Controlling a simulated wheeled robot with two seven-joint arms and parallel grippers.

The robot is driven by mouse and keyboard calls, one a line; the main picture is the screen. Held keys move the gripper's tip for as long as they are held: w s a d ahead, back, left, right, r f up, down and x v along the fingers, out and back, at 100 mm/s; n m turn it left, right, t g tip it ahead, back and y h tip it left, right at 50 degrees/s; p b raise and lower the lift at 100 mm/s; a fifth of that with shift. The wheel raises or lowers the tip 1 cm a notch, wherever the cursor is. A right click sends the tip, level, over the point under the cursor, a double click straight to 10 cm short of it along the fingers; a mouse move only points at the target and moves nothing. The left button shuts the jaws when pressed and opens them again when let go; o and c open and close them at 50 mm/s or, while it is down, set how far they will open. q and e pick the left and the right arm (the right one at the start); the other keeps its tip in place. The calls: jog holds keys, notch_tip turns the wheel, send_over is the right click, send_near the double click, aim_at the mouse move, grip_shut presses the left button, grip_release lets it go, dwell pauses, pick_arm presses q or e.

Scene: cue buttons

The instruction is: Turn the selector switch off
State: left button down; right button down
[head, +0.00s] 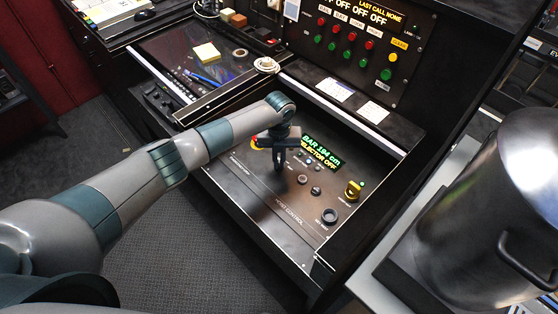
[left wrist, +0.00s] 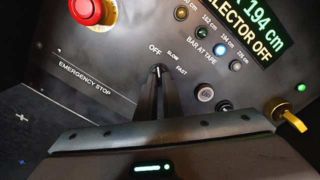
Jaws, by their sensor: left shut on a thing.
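The selector switch (left wrist: 158,71) is a small dark knob with a white pointer line, among the labels OFF, SLOW and FAST. Its pointer is turned up toward OFF. My left gripper (left wrist: 158,82) is shut on the knob, and the fingers hide most of it. In the head view the left gripper (head: 279,168) points down onto the panel and hides the switch. The green and yellow display (left wrist: 254,32) reads 194 cm and SELECTOR OFF, and it also shows in the head view (head: 320,154). My right gripper is in neither view.
A red emergency stop button (left wrist: 92,10) stands left of the switch. Round buttons (left wrist: 205,92) and a yellow key switch (left wrist: 290,115) lie to the right. A large metal pot (head: 500,200) stands at the right, and an upright panel (head: 355,50) with coloured lamps rises behind.

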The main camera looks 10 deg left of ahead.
aim_at(279, 164)
pick_arm(q)
jog(key=c, duration=1.9)
grip_release()
jog(key=shift+r, duration=0.15)
